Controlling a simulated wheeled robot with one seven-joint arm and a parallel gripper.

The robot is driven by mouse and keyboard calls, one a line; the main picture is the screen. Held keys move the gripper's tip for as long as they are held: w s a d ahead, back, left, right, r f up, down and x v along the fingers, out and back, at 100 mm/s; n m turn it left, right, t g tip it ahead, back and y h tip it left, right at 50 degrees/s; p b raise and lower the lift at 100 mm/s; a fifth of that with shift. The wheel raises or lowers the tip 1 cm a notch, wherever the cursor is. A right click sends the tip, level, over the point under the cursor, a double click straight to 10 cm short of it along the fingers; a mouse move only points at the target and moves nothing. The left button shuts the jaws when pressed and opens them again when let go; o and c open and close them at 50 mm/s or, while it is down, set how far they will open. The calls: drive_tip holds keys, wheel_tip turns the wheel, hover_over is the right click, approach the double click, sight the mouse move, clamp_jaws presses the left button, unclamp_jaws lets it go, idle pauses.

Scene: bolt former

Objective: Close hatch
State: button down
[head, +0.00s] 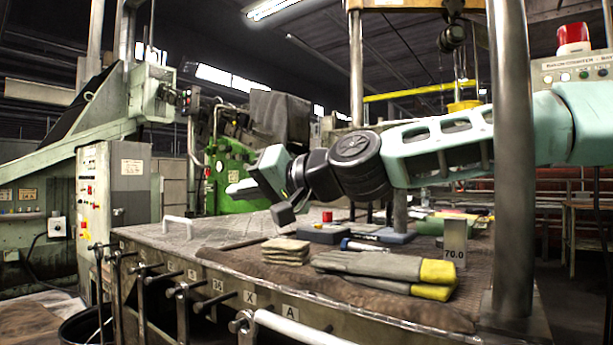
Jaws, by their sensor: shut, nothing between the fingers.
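A white bar handle (178,226) stands at the left end of the workbench top, beside a flat patterned metal plate (215,232). The plate appears to lie level with the bench top. I cannot tell for sure whether this plate is the hatch or whether it is fully down. My gripper (240,188) is at the end of my pale green arm, above the bench, to the right of the handle and higher in the picture. It is shut and empty, apart from the handle.
Folded cloths (286,250), grey and yellow gloves (385,268) and a "70.0" sign (454,243) lie or stand on the bench. A thick steel post (514,150) rises at the right. A control cabinet (115,190) stands at the left. The bench around the handle is clear.

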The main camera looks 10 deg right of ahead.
drive_tip(key=p+v, duration=0.3)
drive_tip(key=v, duration=0.9)
drive_tip(key=shift+s+d+p, duration=0.2)
drive_tip(key=shift+d+p, duration=0.05)
drive_tip(key=shift+p, duration=0.15)
